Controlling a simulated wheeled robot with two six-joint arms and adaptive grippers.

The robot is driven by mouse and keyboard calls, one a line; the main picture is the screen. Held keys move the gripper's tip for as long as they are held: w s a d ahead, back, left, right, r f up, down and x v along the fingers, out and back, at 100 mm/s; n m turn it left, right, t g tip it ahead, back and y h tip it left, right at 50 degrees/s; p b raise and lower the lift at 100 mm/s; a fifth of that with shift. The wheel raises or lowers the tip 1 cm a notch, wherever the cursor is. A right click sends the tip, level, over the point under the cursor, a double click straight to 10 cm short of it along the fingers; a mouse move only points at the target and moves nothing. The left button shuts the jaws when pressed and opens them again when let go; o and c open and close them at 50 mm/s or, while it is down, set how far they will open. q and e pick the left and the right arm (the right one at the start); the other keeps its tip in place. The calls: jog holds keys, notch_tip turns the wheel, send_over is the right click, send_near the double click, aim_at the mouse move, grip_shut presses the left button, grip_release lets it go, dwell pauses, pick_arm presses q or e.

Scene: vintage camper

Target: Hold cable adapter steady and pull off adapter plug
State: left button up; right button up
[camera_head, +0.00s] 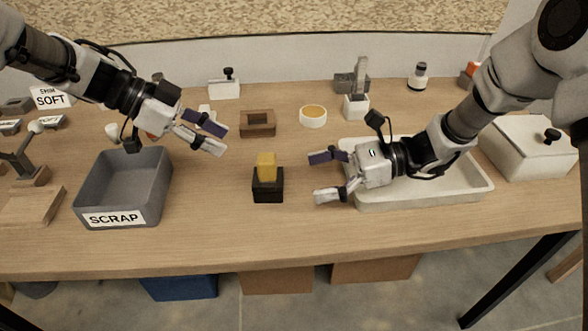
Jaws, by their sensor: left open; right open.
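A small block stands upright on the table between my two grippers, with a yellow upper part (266,165) sitting in a black base (268,187). They look like the adapter plug and the cable adapter. My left gripper (214,136) is open and empty, above the table, behind and to the left of the block. My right gripper (322,176) is open and empty to the right of the block, with its fingers pointing left toward it. Neither gripper touches the block.
A grey bin labelled SCRAP (163,190) stands at left. A white tray (430,199) lies under my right arm, with a white lidded box (530,150) farther right. A brown wooden frame (258,132) and a round dish (313,121) stand behind the block. The table in front is clear.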

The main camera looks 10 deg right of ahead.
jog(key=h, duration=0.2)
send_near(257, 182)
jog(key=a+f, duration=0.1)
jog(key=w+a+f, duration=0.1)
jog(key=shift+w+a+f+t, duration=0.15)
jog(key=shift+a+f+t, duration=0.05)
jog(key=shift+a+t, duration=0.1)
jog(key=shift+a+f, duration=0.15)
jog(key=shift+a, duration=0.1)
jog(key=x, duration=0.6)
jog(key=shift+a+f, duration=0.15)
jog(key=shift+a, duration=0.25)
jog(key=shift+d, duration=0.1)
jog(key=c, duration=1.3)
